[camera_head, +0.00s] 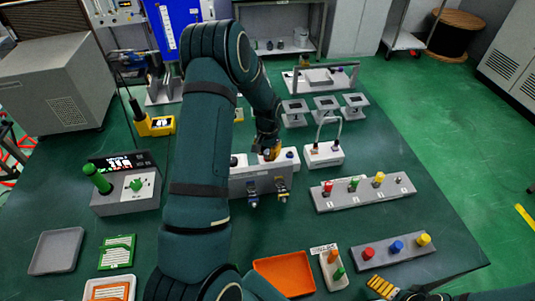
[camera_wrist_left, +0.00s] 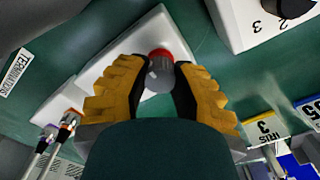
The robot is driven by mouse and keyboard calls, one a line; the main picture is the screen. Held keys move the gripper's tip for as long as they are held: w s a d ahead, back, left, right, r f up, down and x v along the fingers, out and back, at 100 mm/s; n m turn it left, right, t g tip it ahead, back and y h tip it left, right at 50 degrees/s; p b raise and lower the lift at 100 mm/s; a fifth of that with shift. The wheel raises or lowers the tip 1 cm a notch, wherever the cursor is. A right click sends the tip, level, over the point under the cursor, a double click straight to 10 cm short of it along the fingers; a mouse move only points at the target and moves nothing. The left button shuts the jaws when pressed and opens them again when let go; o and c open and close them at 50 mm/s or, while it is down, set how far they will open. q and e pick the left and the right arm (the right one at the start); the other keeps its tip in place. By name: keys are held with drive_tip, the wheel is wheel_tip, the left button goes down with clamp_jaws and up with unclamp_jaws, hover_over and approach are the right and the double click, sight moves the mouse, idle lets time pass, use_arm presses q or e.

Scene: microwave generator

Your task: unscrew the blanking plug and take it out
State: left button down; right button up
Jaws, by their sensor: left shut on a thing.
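My left gripper (camera_head: 270,153) is at the white block in the middle of the bench. In the left wrist view its two orange fingers (camera_wrist_left: 160,84) are shut on a small round plug (camera_wrist_left: 160,72), grey with a red part at its far side. The plug is over a white block (camera_wrist_left: 118,66); I cannot tell whether it is seated or raised. In the head view the fingers hide the plug. My right gripper (camera_head: 382,288) shows only in part at the bottom edge; its opening is unclear.
A grey panel with two fittings (camera_head: 262,186) stands just in front of the left gripper. A white box with a cable loop (camera_head: 323,154) is close on the right. A strip with coloured knobs (camera_head: 362,190) is further right. An orange tray (camera_head: 286,273) lies in front.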

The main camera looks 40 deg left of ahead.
sight(268, 152)
use_arm(q)
drive_tip(key=n, duration=1)
drive_tip(key=shift+n, duration=0.3)
idle(0.4)
drive_tip(key=c, duration=0.7)
unclamp_jaws()
wheel_tip(268, 152, up, 12)
